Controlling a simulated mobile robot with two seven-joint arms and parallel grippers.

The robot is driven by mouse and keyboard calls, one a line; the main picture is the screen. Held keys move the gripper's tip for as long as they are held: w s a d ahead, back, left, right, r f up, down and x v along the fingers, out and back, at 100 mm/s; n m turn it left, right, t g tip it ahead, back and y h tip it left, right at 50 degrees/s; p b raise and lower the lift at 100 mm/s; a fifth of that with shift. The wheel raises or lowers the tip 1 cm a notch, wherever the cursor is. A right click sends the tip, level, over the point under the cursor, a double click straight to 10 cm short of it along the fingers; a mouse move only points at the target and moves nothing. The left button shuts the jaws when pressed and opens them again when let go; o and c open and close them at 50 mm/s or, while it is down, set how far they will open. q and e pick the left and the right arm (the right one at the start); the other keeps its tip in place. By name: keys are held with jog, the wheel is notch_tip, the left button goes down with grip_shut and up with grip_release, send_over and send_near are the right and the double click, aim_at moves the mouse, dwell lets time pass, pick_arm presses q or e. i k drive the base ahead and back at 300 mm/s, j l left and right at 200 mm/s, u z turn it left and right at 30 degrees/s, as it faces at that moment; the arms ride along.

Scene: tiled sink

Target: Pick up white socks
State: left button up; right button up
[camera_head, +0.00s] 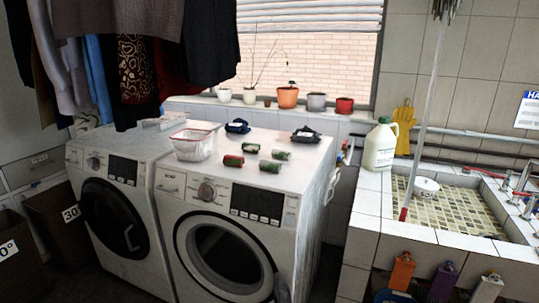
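No white socks can be made out for certain. A pale, flat item (160,122) lies at the back of the left washing machine's top; it is too small to tell what it is. A small white basket with a red rim (193,146) stands on top of the machines near the middle, and its contents are unclear. Several small red and green rolled items, one of them here (233,160), lie to its right. A folded blue item (237,126) and a folded dark item (305,134) lie behind them. Neither of my grippers is in view.
Two white washing machines (172,186) stand side by side. Clothes (137,68) hang above the left one. Flower pots (288,97) line the windowsill. On the right, a tiled sink (450,208) has a white jug (380,146) and a standing pole (426,100). Dark bins (62,222) stand at left.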

aim_at(282, 153)
jog(key=l+u, duration=0.25)
jog(key=l, duration=0.2)
jog(key=l+u, duration=0.3)
jog(key=l, duration=0.15)
jog(key=l+u, duration=0.1)
jog(key=l, duration=0.85)
jog(key=l+z, duration=0.2)
jog(key=z, duration=0.15)
jog(key=i+l+z, duration=0.15)
jog(key=z, duration=0.2)
jog(key=i+l+z, duration=0.1)
jog(key=l+z, duration=0.25)
jog(key=j, duration=0.1)
